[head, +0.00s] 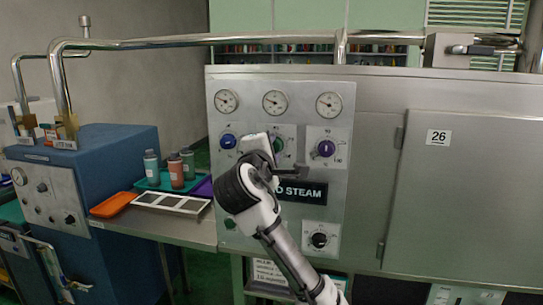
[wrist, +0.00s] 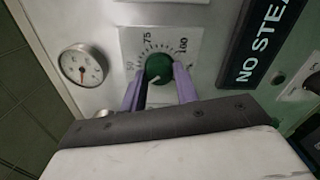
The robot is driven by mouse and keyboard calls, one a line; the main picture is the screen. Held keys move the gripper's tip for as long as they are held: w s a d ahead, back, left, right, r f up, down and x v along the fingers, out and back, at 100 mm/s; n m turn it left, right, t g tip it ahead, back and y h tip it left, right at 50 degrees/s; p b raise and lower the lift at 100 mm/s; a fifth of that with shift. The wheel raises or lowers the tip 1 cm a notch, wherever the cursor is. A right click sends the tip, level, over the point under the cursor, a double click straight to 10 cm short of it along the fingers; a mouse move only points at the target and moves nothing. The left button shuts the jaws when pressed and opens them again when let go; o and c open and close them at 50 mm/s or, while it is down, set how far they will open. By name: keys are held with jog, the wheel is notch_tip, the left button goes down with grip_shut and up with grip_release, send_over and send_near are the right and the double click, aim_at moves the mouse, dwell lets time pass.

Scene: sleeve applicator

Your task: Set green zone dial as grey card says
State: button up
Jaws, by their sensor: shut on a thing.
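The green zone dial (wrist: 158,68) sits on a white scale plate (wrist: 185,37) marked 50, 75 and 100. A short white mark shows on the dial's lower edge in the wrist view. My gripper (wrist: 158,75) has its two purple fingers on either side of the dial and is shut on it. In the head view the green dial (head: 277,145) shows partly behind my gripper, between the blue dial (head: 228,141) and the purple dial (head: 326,148). I cannot pick out a grey card with readable text.
Three gauges (head: 275,102) sit above the dials. A black steam sign (head: 300,191) and a black dial (head: 319,239) are below. A side table at left holds an orange tray (head: 112,204), a three-part tray (head: 172,203) and bottles (head: 176,171). A cabinet door (head: 465,200) marked 26 is right.

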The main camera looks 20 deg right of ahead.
jog(key=m, duration=2.1)
jog(key=shift+b, duration=0.3)
dwell(0.4)
jog(key=o, duration=1)
jog(key=b+v, duration=0.3)
jog(key=v, duration=1.1)
